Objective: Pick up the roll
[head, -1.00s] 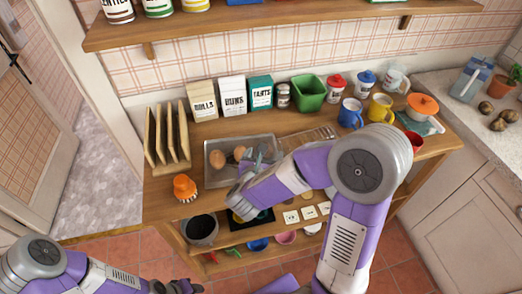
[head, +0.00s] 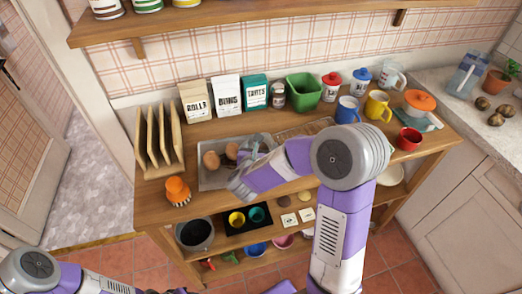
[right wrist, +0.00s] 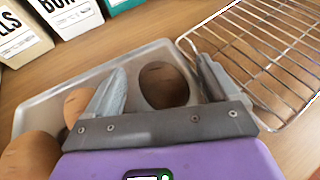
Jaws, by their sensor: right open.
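Brown rounded rolls lie on a grey metal tray (head: 212,182) on the wooden table. Two of them, a left roll (head: 211,160) and a roll (head: 232,151) beside it, show in the head view. My right gripper (head: 257,143) is low over the tray's right part. In the right wrist view my right gripper (right wrist: 160,82) is open, with one roll (right wrist: 163,87) between its fingers; I cannot tell whether they touch it. Two more rolls are left of the fingers. Only a little of my left gripper (head: 178,291) shows at the bottom edge.
A wire rack (right wrist: 260,50) lies close to the right finger. An orange brush (head: 177,190) stands left of the tray and upright boards (head: 160,140) behind it. Bags, a green bin (head: 304,91) and mugs line the back. A shelf below holds a dark pot (head: 195,234).

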